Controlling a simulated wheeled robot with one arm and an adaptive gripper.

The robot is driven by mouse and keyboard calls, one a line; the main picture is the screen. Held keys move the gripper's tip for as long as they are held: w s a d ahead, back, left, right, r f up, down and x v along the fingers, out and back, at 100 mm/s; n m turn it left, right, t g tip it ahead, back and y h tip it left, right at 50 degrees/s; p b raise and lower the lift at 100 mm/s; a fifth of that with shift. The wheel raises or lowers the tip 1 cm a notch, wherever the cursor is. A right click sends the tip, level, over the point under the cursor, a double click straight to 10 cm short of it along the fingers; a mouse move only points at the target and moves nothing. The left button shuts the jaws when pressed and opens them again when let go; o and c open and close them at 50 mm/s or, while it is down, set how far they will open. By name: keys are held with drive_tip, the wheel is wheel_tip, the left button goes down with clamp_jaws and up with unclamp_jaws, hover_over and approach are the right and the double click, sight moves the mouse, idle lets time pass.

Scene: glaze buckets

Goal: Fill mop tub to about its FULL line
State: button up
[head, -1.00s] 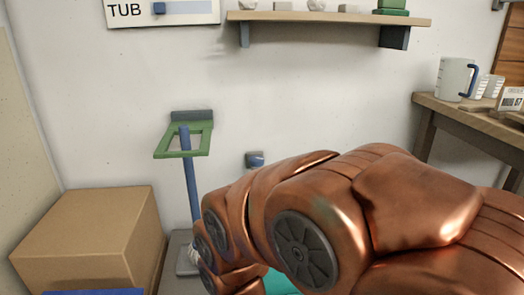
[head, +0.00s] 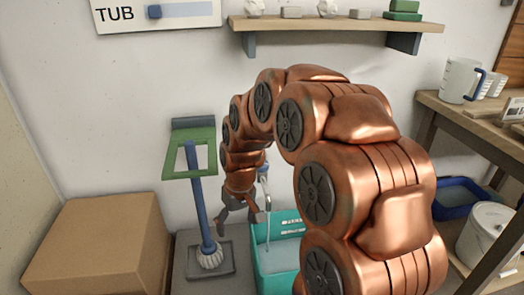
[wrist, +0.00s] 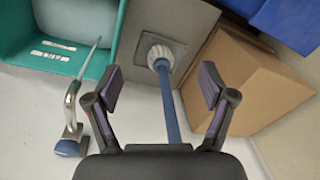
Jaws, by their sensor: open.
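The teal mop tub (head: 262,262) stands on the floor below a wall tap (head: 264,170), partly hidden behind my arm. It also shows at the upper left of the wrist view (wrist: 88,65), with pale labels on its inner wall. A thin pale stream runs from the tap (wrist: 72,98) into the tub, and greyish liquid shows inside. The level against the FULL line cannot be read. The tap has a blue knob (wrist: 66,148). My gripper (head: 240,216) is open and empty, left of the tap and apart from it. Its fingers are spread in the wrist view (wrist: 161,90).
A blue-handled mop (head: 198,205) stands upright on a grey base (head: 225,266), close to my gripper, under a green bracket (head: 205,153). A cardboard box (head: 95,245) is at left. A bench (head: 470,115) with a blue-handled jug (head: 458,80) is at right.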

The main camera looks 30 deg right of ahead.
drive_tip(key=w+d+r+m+t+h+p, duration=0.15)
drive_tip(key=w+d+p, duration=0.35)
drive_tip(key=w+d, duration=0.5)
drive_tip(key=w+d+r+t+p, duration=0.25)
drive_tip(key=w+d+p, duration=0.25)
drive_tip(key=w+d, duration=0.55)
drive_tip(key=shift+w+d+f, duration=0.2)
drive_tip(key=shift+d+f, duration=0.05)
drive_tip(key=shift+f, duration=0.75)
drive_tip(key=shift+w+d+f, duration=0.2)
drive_tip(key=shift+d+f, duration=0.1)
drive_tip(key=shift+f, duration=0.75)
drive_tip(key=shift+w+d+f, duration=0.2)
drive_tip(key=shift+d+f, duration=0.05)
drive_tip(key=shift+f, duration=0.75)
drive_tip(key=shift+c, duration=0.4)
drive_tip(key=c, duration=1.1)
